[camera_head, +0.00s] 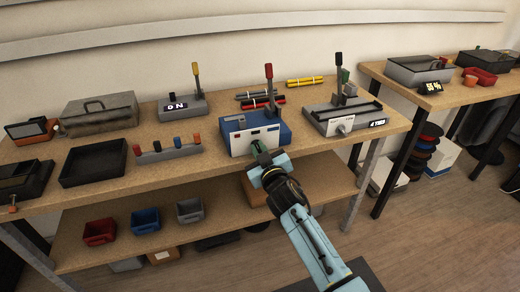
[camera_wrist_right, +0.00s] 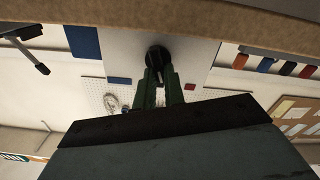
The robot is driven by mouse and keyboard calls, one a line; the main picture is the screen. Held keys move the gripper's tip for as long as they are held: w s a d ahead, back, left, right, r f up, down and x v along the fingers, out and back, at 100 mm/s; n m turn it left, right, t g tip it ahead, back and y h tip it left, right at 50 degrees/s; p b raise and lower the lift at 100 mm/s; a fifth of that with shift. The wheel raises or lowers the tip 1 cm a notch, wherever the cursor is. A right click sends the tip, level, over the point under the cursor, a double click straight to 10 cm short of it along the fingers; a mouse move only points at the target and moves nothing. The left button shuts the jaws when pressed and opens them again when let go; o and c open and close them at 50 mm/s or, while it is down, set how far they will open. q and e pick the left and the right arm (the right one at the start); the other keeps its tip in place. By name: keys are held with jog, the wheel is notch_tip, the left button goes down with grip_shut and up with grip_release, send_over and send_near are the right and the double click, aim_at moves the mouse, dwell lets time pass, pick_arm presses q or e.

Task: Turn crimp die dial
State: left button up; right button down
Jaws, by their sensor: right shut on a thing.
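The crimp machine (camera_head: 283,128) is a blue box with a white front face and an upright red-tipped lever (camera_head: 268,78). It stands at the front middle of the bench in the head view. My right gripper (camera_head: 258,148) reaches up to its front face and hides the dial there. In the right wrist view the round black dial (camera_wrist_right: 157,54) sits on the white panel. The green fingers of my right gripper (camera_wrist_right: 158,82) are shut on it. The dial's markings cannot be read. My left gripper is not in view.
The wooden bench (camera_head: 220,160) also holds a yellow-tipped lever device (camera_head: 182,105) and a grey black-levered machine (camera_head: 342,115) on either side. A rack of coloured handles (camera_head: 168,150) and a black tray (camera_head: 93,163) lie to the left. Bins (camera_head: 145,220) stand on the lower shelf.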

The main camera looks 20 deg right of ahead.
jog(key=shift+a+n, duration=0.1)
jog(key=shift+n, duration=0.8)
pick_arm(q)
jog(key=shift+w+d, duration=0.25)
pick_arm(e)
jog(key=n, duration=0.5)
jog(key=shift+a+f+n, duration=0.15)
jog(key=shift+f+n, duration=0.1)
jog(key=shift+n, duration=0.15)
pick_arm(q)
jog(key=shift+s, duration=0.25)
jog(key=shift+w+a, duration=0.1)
pick_arm(e)
jog(key=c, duration=1.6)
grip_release()
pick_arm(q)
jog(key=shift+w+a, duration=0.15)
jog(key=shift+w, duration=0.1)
pick_arm(e)
jog(key=shift+o, duration=0.6)
